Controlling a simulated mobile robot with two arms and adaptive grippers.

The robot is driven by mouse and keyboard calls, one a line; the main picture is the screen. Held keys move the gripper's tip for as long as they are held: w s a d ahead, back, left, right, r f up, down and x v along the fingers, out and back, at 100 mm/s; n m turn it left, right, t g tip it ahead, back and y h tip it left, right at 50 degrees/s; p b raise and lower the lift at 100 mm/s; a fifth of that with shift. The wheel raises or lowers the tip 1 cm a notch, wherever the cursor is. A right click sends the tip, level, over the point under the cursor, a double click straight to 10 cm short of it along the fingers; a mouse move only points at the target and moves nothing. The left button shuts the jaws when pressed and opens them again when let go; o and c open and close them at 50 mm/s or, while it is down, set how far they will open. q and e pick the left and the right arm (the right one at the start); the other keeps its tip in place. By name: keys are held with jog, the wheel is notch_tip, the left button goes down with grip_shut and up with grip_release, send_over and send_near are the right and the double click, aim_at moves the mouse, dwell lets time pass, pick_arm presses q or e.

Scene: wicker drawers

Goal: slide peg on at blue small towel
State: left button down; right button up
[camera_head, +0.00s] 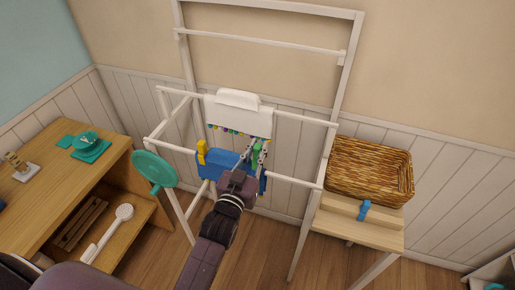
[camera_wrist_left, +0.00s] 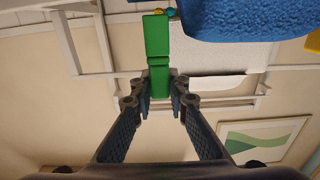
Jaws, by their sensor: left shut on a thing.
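The blue small towel (camera_head: 215,163) hangs over the lower front bar of a white drying rack (camera_head: 304,183); it also shows in the wrist view (camera_wrist_left: 245,18). A yellow peg (camera_head: 202,152) sits at the towel's left end. My left gripper (camera_head: 257,158) is shut on a green peg (camera_head: 257,149) near the towel's right end. In the wrist view the green peg (camera_wrist_left: 157,40) stands between the fingertips (camera_wrist_left: 160,88), beside the towel's edge. I cannot tell whether the peg touches the towel or bar. My right gripper is not in view.
A white towel (camera_head: 238,117) with a coloured fringe hangs just behind. A wicker basket (camera_head: 370,170) and a blue peg (camera_head: 364,210) are on the wooden stand at right. A round teal object (camera_head: 154,172) is near the rack's left side, beside a wooden desk (camera_head: 50,205).

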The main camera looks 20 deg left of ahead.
aim_at(255, 164)
pick_arm(q)
jog(key=shift+p, duration=0.4)
dwell(0.8)
jog(key=shift+f+b, duration=1.6)
jog(key=shift+f, duration=0.7)
jog(key=c, duration=1.8)
grip_release()
jog(key=shift+r, duration=0.25)
notch_tip(255, 164, up, 10)
jog(key=shift+f, duration=0.2)
